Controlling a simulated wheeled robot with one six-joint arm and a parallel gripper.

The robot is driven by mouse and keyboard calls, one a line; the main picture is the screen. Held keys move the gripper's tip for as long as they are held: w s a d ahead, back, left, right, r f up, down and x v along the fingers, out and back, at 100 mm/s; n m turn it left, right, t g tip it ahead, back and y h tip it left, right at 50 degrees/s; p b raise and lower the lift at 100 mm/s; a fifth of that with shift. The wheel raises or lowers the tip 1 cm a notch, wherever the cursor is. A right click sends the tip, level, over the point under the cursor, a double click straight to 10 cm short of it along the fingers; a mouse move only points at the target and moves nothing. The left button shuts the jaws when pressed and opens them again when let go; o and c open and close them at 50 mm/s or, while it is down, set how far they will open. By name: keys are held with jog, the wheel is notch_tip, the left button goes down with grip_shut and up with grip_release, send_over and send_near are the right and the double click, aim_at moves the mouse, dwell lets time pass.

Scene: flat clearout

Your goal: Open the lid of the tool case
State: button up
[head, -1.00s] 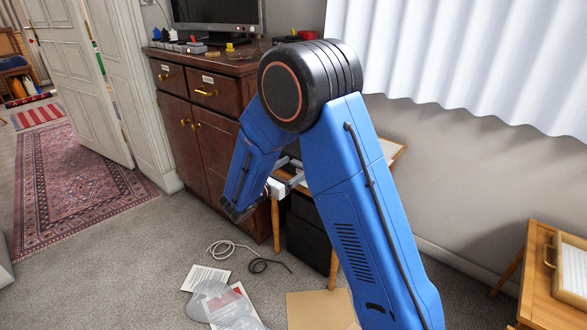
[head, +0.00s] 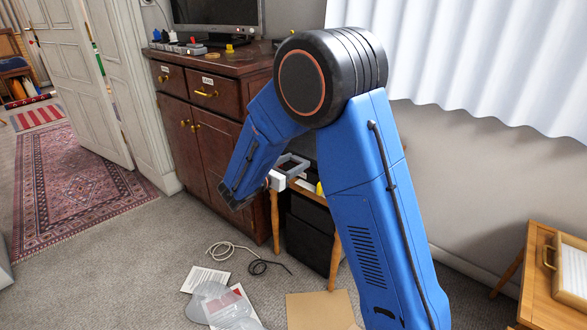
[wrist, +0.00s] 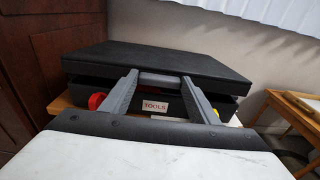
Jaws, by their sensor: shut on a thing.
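The black tool case (wrist: 112,88) sits on a small wooden table in the wrist view, with a white "TOOLS" label (wrist: 155,106) on its front. Its flat black lid (wrist: 160,60) looks slightly raised, with a dark gap between it and the base. In the head view my arm hides the case.
A red item (wrist: 97,101) and a yellow item (wrist: 216,113) lie by the case front. A dark wooden cabinet (head: 215,150) stands close on the left. Cables (head: 262,266) and papers (head: 205,279) lie on the floor. Another wooden table (head: 540,290) stands right.

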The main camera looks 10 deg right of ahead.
jog(key=w+d+r+g+y, duration=0.2)
jog(key=w+d+r+y, duration=0.15)
jog(key=r, duration=0.55)
jog(key=w+d+r+g+y, duration=0.25)
jog(key=d+r, duration=0.25)
jog(key=r, duration=0.4)
jog(key=w+d+r+g+y, duration=0.1)
jog(key=w+d+r+y, duration=0.1)
jog(key=w+d, duration=0.3)
jog(key=w+d+r+g+y, duration=0.2)
jog(key=w+d+r, duration=0.2)
jog(key=d, duration=0.6)
jog(key=shift+w+y, duration=0.4)
jog(key=shift+w, duration=0.45)
jog(key=o, duration=1.5)
